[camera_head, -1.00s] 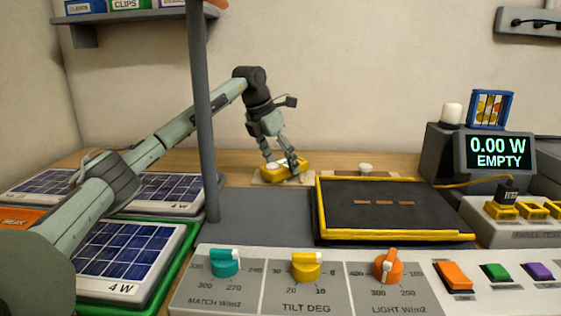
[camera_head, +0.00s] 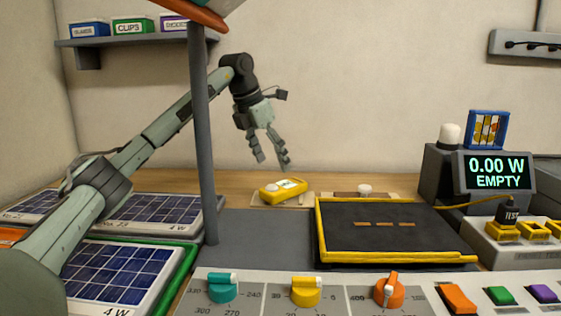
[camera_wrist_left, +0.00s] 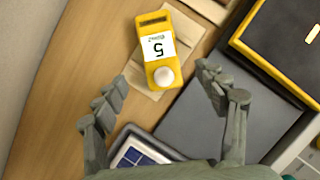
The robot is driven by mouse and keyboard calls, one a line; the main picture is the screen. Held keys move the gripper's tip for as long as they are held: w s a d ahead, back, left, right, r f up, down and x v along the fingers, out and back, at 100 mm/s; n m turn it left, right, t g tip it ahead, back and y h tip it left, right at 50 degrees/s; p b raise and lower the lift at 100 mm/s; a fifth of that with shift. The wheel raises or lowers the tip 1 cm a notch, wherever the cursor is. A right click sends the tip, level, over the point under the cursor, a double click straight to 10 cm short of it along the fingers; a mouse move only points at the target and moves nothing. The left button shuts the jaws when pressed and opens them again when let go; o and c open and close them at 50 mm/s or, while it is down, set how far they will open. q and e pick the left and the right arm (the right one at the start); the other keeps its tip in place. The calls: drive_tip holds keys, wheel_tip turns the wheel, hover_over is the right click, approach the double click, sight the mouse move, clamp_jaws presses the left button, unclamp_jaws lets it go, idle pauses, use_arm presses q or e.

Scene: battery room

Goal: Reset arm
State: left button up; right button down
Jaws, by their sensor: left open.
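My left gripper (camera_head: 270,163) is open and empty, raised in the air above the back of the bench. Below it, a yellow handheld meter (camera_head: 283,190) with a white dome and a pale label lies on a light wooden pad (camera_head: 306,200). In the left wrist view the yellow meter (camera_wrist_left: 157,47) lies beyond the open fingers (camera_wrist_left: 163,88), apart from them, and its label reads 5. My left arm comes in from the left, behind a grey post. My right gripper is not in view.
A grey post (camera_head: 203,140) stands right of the solar panels (camera_head: 120,272). A black tray with a yellow rim (camera_head: 320,230) is in the middle. A knob panel (camera_head: 345,300) runs along the front. A display (camera_head: 496,172) reads 0.00 W EMPTY.

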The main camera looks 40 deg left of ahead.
sight(281, 186)
use_arm(q)
drive_tip(key=x, duration=0.7)
drive_tip(key=shift+w+f, duration=0.1)
drive_tip(key=shift+f, duration=0.1)
wheel_tip(281, 186, up, 5)
drive_tip(key=shift+d, duration=0.1)
drive_tip(key=shift+r, duration=0.75)
